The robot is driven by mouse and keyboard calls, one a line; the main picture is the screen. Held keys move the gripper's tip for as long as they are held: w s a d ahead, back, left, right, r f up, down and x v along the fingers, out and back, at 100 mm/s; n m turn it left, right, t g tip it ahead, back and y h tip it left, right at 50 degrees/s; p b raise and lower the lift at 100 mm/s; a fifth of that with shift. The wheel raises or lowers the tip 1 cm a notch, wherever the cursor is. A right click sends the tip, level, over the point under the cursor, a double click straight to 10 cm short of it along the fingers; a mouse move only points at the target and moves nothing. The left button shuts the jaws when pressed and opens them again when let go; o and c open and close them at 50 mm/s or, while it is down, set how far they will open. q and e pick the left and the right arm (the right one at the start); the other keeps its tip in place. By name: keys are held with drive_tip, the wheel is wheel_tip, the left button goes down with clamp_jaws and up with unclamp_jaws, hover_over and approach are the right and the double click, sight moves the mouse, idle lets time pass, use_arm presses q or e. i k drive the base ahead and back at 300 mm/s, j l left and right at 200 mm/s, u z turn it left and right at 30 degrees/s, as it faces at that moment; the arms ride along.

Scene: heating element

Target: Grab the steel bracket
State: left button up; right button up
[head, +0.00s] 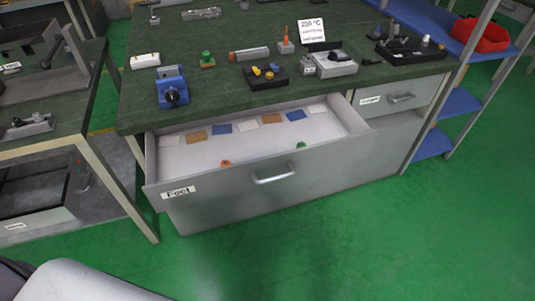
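No part is marked as the steel bracket, and I cannot tell for certain which one it is. A flat grey metal piece (201,13) lies at the back of the dark green workbench (225,88). A grey angled metal part (72,46) stands on the left bench, and a small grey metal part (28,127) lies nearer its front edge. Neither of my grippers shows in the head view.
A blue device (172,88) and other small parts stand on the workbench. A shelf with a red bin (482,35) is at right. Green floor in front is clear.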

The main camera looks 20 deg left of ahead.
sight(169, 71)
drive_tip(key=j+z, duration=0.35)
drive_tip(key=j, duration=1.1)
